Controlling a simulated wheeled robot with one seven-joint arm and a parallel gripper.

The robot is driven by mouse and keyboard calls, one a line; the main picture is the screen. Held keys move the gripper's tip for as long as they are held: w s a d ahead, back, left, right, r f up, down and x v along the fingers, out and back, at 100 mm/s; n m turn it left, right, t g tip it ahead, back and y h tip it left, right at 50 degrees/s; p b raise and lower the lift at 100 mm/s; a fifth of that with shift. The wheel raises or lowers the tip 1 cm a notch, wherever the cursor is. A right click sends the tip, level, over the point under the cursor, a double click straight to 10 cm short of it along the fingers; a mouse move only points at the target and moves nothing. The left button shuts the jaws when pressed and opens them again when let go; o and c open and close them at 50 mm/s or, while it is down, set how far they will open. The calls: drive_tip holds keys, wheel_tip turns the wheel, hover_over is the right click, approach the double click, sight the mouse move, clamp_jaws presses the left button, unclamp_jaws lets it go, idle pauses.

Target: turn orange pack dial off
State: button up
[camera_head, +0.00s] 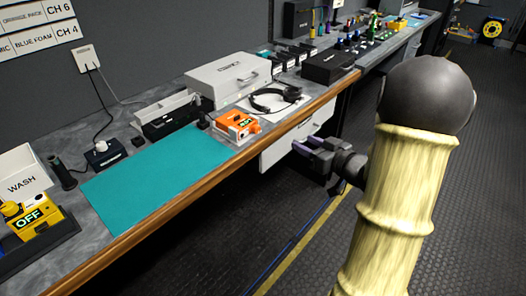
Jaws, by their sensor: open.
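The orange pack (236,125) lies on the bench near its wooden front edge, just right of the teal mat. It has a small lit green display, whose text is too small to read. An orange knob-like part (254,127) shows at its right end; its setting cannot be read. My gripper (301,147) is open and empty, to the right of the pack, in front of the white drawers beyond the bench edge. It is apart from the pack.
A yellow pack (32,222) reading OFF sits in a dark tray at left by a WASH sign (22,184). Black headphones (275,98) and a grey case (228,80) lie behind the orange pack. The teal mat (155,175) is bare.

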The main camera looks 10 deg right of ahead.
sight(258, 131)
drive_tip(key=s+f+n+y+b, duration=0.1)
drive_tip(key=s+f+y+b, duration=0.1)
drive_tip(key=y, duration=0.1)
drive_tip(key=shift+s+d+f, duration=0.1)
drive_tip(key=shift+s+f, duration=0.2)
drive_tip(key=b+x, duration=0.2)
drive_tip(key=x, duration=1.5)
drive_tip(key=shift+w+a+r, duration=0.1)
drive_tip(key=shift+a+r, duration=0.05)
drive_tip(key=shift+a, duration=0.15)
drive_tip(key=c, duration=1)
